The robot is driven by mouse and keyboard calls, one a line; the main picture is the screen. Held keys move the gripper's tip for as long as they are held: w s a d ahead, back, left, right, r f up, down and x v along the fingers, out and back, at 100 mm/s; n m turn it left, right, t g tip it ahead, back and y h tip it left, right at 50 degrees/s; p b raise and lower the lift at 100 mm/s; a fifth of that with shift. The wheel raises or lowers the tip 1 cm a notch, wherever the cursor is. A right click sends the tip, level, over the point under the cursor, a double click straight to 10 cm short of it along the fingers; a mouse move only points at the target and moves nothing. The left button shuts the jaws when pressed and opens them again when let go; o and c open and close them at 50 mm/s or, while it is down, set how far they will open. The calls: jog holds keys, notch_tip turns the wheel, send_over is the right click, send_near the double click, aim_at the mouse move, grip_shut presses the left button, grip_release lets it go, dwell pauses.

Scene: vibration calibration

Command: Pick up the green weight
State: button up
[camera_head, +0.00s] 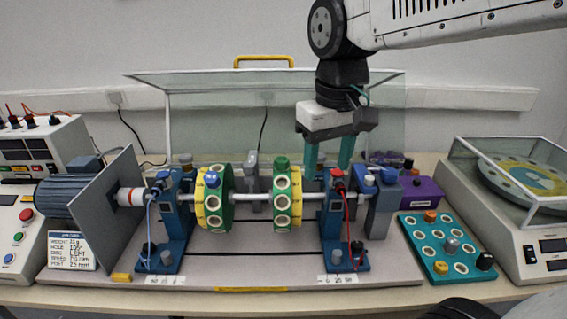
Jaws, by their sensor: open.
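The green weight (282,163) sits at the top of the right yellow-and-green disc (283,199), on the horizontal shaft. My gripper (328,166) hangs pointing down with its two teal fingers apart and nothing seen between them. It is to the right of the green weight in the picture, near the top of the right blue bearing stand (335,225). I cannot tell whether the fingers are in front of or behind the stand. A blue weight (212,180) shows on the left disc (214,210).
A raised clear cover with a yellow handle (264,59) stands behind the rig. A grey motor plate (108,215) is at left. A teal tray (420,262) of weights and a purple box (420,192) lie at right. A covered balance (510,190) stands beyond.

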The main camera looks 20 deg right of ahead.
jog(key=r, duration=0.1)
send_over(282, 159)
jog(key=shift+a+n+g, duration=0.25)
jog(key=shift+n+g, duration=0.15)
jog(key=shift+w+f, duration=0.2)
jog(key=shift+f, duration=0.4)
jog(key=f, duration=0.6)
jog(key=shift+s+d+f, duration=0.2)
jog(key=shift+f, duration=0.15)
jog(key=c, duration=1)
